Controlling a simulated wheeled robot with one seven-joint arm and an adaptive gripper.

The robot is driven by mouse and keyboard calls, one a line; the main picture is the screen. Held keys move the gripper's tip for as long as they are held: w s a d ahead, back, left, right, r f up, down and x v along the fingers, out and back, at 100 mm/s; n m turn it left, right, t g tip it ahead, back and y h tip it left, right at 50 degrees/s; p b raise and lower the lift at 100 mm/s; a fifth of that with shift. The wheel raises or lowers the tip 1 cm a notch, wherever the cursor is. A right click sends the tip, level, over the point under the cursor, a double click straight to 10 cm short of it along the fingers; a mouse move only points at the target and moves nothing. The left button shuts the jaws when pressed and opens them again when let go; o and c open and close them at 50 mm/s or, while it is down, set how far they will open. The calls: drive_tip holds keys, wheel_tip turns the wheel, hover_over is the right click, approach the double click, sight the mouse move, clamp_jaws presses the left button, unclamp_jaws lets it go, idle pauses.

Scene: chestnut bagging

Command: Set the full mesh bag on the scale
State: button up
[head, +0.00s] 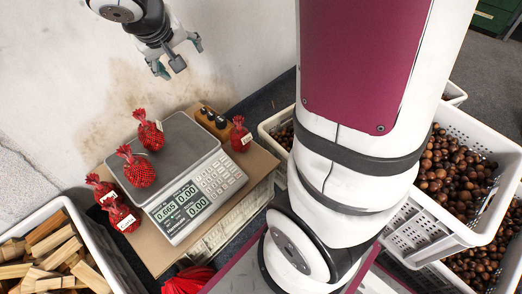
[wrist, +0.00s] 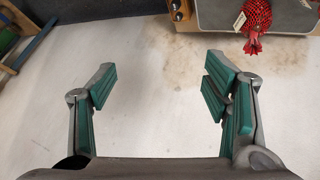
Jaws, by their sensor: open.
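The scale (head: 190,150) has a grey plate and lit displays; one seems to read 0.665. Two full red mesh bags appear to rest on its plate, one near the far edge (head: 151,136) and one near the left edge (head: 140,174). Two more full bags, one upper (head: 104,191) and one lower (head: 122,217), stand left of the scale. Another bag (head: 240,139) stands to its right. My gripper (head: 178,58) is open and empty, above and beyond the scale. The wrist view shows its spread fingers (wrist: 160,90), with a tied bag (wrist: 257,15) on the grey plate at top right.
A crate of wood blocks (head: 75,208) stands at lower left. White crates of chestnuts (head: 455,232) stand at right. Red mesh (head: 188,281) lies at the bottom. A pale wall is beside my gripper.

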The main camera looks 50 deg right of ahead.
drive_tip(key=s+a+r+g+y, duration=0.1)
drive_tip(key=s+r+g, duration=0.25)
drive_tip(key=s, duration=1.55)
drive_tip(key=s+a+n+g+y, duration=0.1)
drive_tip(key=s+a+y, duration=0.3)
drive_tip(key=s+a, duration=0.4)
drive_tip(key=s+n, duration=0.1)
drive_tip(key=s, duration=0.5)
drive_tip(key=shift+s+a+f+n+y, duration=0.15)
drive_tip(key=shift+s+f+n+y, duration=0.15)
drive_tip(key=shift+g, duration=0.25)
wheel_tip(320, 180, up, 31)
drive_tip(key=t+p, duration=0.4)
drive_tip(key=p, duration=2.5)
drive_tip(key=shift+d, duration=0.3)
